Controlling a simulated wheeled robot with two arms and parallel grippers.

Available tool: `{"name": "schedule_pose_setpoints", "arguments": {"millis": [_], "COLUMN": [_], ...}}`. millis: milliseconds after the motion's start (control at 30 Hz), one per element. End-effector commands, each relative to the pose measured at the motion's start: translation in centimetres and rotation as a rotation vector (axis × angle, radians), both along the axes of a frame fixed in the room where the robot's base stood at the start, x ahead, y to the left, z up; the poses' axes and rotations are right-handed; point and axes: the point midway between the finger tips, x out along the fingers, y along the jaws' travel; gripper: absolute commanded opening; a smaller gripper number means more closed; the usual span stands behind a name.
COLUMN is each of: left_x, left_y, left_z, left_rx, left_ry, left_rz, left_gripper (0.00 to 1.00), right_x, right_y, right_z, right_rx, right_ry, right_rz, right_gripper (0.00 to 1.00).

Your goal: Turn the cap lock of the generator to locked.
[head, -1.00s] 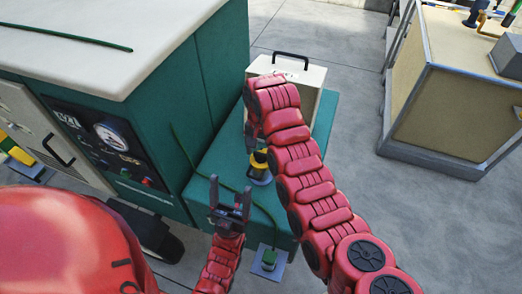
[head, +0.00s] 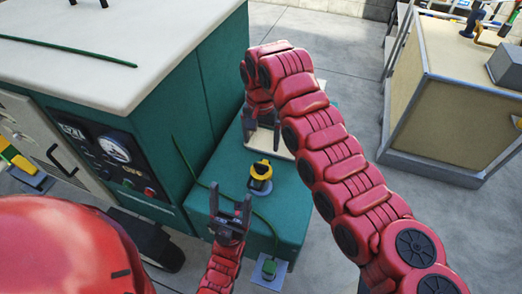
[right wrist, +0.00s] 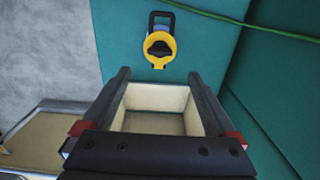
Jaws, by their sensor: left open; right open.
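The yellow and black cap (head: 260,173) sits on the teal lower ledge (head: 215,160) of the generator (head: 190,110). The right wrist view shows the cap (right wrist: 160,48) as a yellow ring with a dark knob and a black loop at its upper side. I cannot read its lock position. My right gripper (head: 263,130) is open behind the cap, apart from it; its jaws (right wrist: 159,78) also show in the right wrist view. My left gripper (head: 231,214) is open and empty, a little in front of and left of the cap.
A beige box (head: 284,144) stands behind the cap, mostly hidden by my right arm; beige walls show between the right jaws. A green cable (head: 190,165) runs over the ledge. A tan crate (head: 455,95) stands at right, with clear floor between.

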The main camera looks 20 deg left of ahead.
Motion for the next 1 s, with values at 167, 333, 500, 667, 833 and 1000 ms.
{"name": "schedule_pose_setpoints", "arguments": {"millis": [167, 333, 500, 667, 833, 1000], "left_x": [0.0, 0.0, 0.0, 0.0, 0.0, 0.0], "left_y": [0.0, 0.0, 0.0, 0.0, 0.0, 0.0], "left_z": [-0.7, -1.0, -1.1, -1.1, -1.1, -1.1], "left_rx": [0.0, 0.0, 0.0, 0.0, 0.0, 0.0], "left_ry": [0.0, 0.0, 0.0, 0.0, 0.0, 0.0], "left_rz": [0.0, 0.0, 0.0, 0.0, 0.0, 0.0], "left_gripper": [0.75, 0.75, 0.75, 0.75, 0.75, 0.75], "right_x": [0.1, 0.1, 0.0, -0.1, 0.0, 0.0], "right_y": [-0.1, 0.0, 0.0, 0.0, 0.0, 0.0], "right_z": [3.1, 5.2, 6.2, 6.5, 6.5, 6.5], "right_rx": [-0.002, -0.001, -0.001, 0.0, 0.0, 0.001], "right_ry": [-0.004, -0.005, 0.0, 0.001, 0.001, 0.0], "right_rz": [0.0, 0.0, -0.001, 0.0, 0.0, 0.0], "right_gripper": [0.93, 0.93, 0.93, 0.93, 0.93, 0.93]}}
